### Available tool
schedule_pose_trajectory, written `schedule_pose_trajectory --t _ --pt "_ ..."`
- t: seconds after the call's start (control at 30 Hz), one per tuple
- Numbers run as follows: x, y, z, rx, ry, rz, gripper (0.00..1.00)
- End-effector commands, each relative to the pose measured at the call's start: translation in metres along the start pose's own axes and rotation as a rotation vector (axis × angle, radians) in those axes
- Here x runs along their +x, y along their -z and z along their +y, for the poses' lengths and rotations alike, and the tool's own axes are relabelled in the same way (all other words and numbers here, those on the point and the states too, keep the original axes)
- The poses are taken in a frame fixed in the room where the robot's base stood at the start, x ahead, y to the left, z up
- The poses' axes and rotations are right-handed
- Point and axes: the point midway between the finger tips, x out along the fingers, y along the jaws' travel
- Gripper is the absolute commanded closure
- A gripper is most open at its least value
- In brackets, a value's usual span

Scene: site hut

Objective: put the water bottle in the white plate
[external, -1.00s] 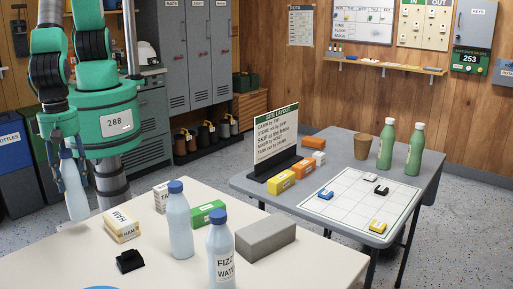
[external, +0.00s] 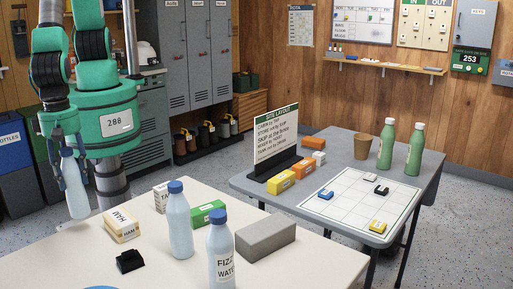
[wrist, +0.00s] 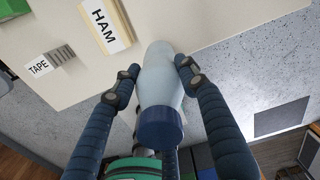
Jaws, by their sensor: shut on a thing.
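My gripper (external: 72,172) is shut on a pale blue water bottle (external: 75,195) with a blue cap, at the far left edge of the near table. In the wrist view the fingers (wrist: 157,75) clasp both sides of the bottle (wrist: 161,88), cap toward the camera. It is roughly upright, slightly tilted; I cannot tell whether its base touches the table. No white plate shows; only a blue rim (external: 101,287) is cut off at the bottom edge.
The near table (external: 60,265) also holds a HAM box (external: 122,226), a TAPE box (external: 161,198), a green box (external: 208,213), a grey block (external: 265,238) and a black object (external: 130,261). A second table with a sign (external: 275,140) stands to the right.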

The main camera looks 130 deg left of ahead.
Motion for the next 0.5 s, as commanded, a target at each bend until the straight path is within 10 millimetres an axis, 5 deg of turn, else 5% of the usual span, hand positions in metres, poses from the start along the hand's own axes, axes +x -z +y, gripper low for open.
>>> schedule_pose_trajectory --t 0.5 --pt "-0.01 -0.033 -0.03 0.001 0.0 0.0 1.0"
